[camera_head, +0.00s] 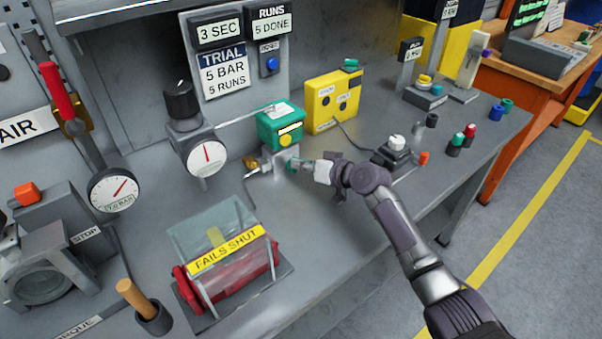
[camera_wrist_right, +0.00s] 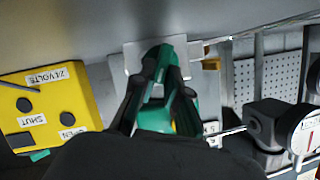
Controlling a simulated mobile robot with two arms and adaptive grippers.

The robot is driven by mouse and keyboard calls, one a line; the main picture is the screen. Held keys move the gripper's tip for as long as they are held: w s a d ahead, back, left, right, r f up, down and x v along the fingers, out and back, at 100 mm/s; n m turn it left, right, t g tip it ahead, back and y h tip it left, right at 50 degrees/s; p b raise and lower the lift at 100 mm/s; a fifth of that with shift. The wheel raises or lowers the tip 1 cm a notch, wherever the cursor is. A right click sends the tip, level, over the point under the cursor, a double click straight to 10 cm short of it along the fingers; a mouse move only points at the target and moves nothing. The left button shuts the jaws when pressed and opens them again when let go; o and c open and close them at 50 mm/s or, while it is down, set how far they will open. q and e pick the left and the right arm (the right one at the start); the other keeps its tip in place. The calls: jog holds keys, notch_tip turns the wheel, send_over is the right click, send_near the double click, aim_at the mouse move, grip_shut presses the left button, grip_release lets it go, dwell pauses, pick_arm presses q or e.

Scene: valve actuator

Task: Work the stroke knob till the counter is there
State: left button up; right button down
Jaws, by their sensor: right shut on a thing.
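The counter (camera_head: 271,22) on the grey back panel reads "RUNS 5 DONE". The trial sign (camera_head: 223,73) to its left reads "TRIAL 5 BAR 5 RUNS". A green actuator box (camera_head: 281,127) with a yellow spot stands mid-bench. In the right wrist view the fingers (camera_wrist_right: 163,84) close around teal-green material; the exact contact is partly hidden. My left gripper is not in view.
A gauge with a black knob (camera_head: 182,101) stands to the left. A clear guard marked "FAILS SHUT" (camera_head: 228,250) lies in front. A white-topped joystick-like control (camera_head: 397,146) is to the right.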

jog(key=shift+w+d+f+m+y+b, duration=0.15)
jog(key=shift+m+y+b, duration=0.25)
jog(key=shift+m+b, duration=0.4)
jog(key=shift+g, duration=0.3)
jog(key=c, duration=1.2)
grip_release()
jog(key=v, duration=1.2)
